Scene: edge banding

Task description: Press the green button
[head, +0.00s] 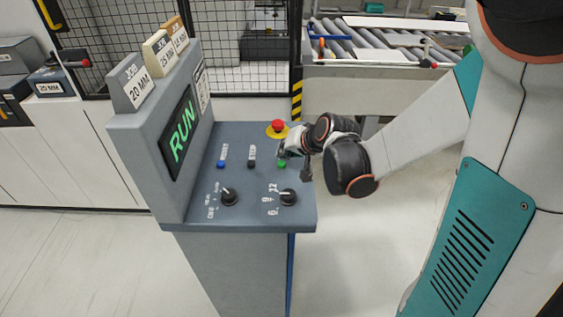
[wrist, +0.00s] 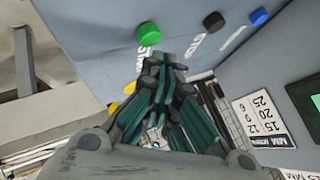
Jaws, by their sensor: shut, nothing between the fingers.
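The green button (head: 282,163) is on the grey control panel (head: 240,212), at the right end of a row of three buttons. In the wrist view the green button (wrist: 149,34) stands clear and uncovered, just beyond and a little left of my fingertips. My gripper (wrist: 163,66) is shut and empty, its fingertips close to the panel beside the button's label. In the head view my gripper (head: 281,152) is right at the green button; I cannot tell whether they touch. The screen (head: 181,134) on the console shows RUN in green.
A black button (head: 251,164) and a blue button (head: 221,163) sit left of the green one. A red emergency stop (head: 278,127) on a yellow base is behind my gripper. Two black knobs, one being (head: 229,198), are in front. A roller conveyor (head: 385,45) stands behind.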

